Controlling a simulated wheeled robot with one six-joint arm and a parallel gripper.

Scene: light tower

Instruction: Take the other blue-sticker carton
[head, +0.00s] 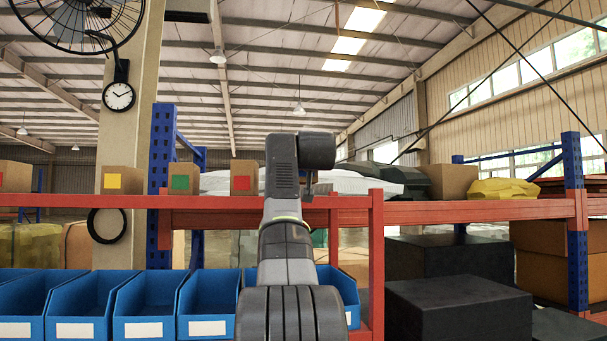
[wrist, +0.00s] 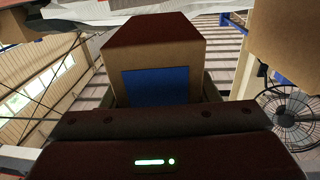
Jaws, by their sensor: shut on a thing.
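A brown carton (wrist: 155,45) with a blue sticker (wrist: 156,86) fills the middle of the wrist view. My gripper (wrist: 161,92) is shut on it, one finger along each side, with the sticker facing the wrist camera. In the head view my own arm covers the gripper and this carton. No blue sticker shows in the head view.
On the red-beamed shelf (head: 420,212) stand cartons with yellow (head: 122,180), green (head: 183,178) and red (head: 243,178) stickers. A larger plain carton (head: 452,182) and a yellow bag (head: 503,188) are farther right. Blue bins (head: 147,305) line the lower left; black boxes (head: 458,308) sit lower right.

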